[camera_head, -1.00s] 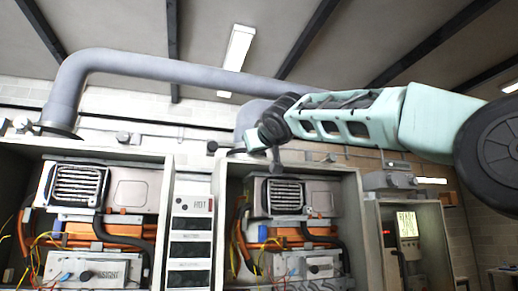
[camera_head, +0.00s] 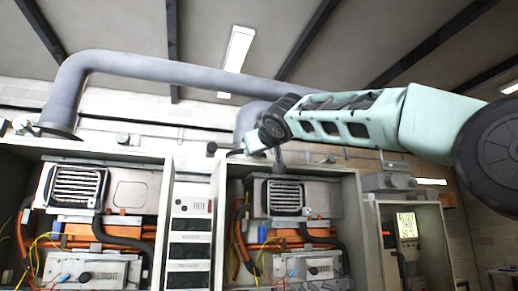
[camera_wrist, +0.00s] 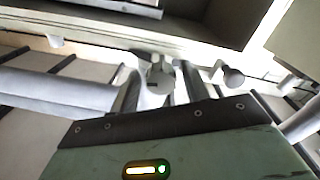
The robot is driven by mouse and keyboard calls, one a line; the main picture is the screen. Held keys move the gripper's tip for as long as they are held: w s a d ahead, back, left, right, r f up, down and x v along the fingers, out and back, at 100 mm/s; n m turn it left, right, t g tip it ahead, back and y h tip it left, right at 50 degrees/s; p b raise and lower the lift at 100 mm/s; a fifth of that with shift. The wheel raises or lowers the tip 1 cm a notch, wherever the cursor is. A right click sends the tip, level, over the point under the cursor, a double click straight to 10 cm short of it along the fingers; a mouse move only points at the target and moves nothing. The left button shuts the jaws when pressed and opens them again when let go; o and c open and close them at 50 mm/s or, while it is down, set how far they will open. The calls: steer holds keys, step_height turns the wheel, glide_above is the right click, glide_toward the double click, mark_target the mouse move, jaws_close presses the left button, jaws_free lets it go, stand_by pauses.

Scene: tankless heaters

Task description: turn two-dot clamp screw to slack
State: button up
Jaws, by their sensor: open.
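In the head view my arm reaches in from the right, and my gripper (camera_head: 278,157) hangs at the top edge of the middle heater cabinet, below the flue pipe. In the wrist view my gripper (camera_wrist: 158,76) shows two grey fingers spread apart. A pale rounded piece with a dark slot (camera_wrist: 157,84) lies between them; it may be the clamp screw. I cannot tell whether the fingers touch it. No dot marks can be made out. A similar round grey knob (camera_wrist: 232,77) stands to the right of the fingers.
A thick grey flue pipe (camera_head: 170,68) runs above the cabinets. The left heater (camera_head: 77,187) and middle heater (camera_head: 285,197) sit in open cabinets with loose wires. A narrow panel (camera_head: 190,230) stands between them. A lit cabinet (camera_head: 407,225) is at the right.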

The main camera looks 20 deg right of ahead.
steer(key=shift+a+f, duration=0.1)
steer(key=shift+f, duration=0.05)
steer(key=shift+m, duration=1.2)
steer(key=m, duration=0.2)
steer(key=m+p, duration=0.1)
steer(key=m, duration=0.2)
steer(key=shift+r+m, duration=0.2)
steer(key=shift+m, duration=0.1)
steer(key=s+b, duration=0.9)
steer(key=s, duration=0.9)
steer(key=a+f+n+g+y, duration=0.1)
steer(key=a+f+n+g, duration=0.1)
steer(key=f, duration=0.9)
steer(key=w+a+f+n+g+y, duration=0.1)
steer(key=a+f, duration=0.4)
steer(key=f, duration=0.7)
steer(key=a+f+n+g+b, duration=0.1)
steer(key=a+f+n+g, duration=0.2)
steer(key=f, duration=0.9)
steer(key=shift+w+a+n+g+y, duration=0.35)
steer(key=shift+a+g, duration=0.25)
steer(key=shift+g, duration=0.6)
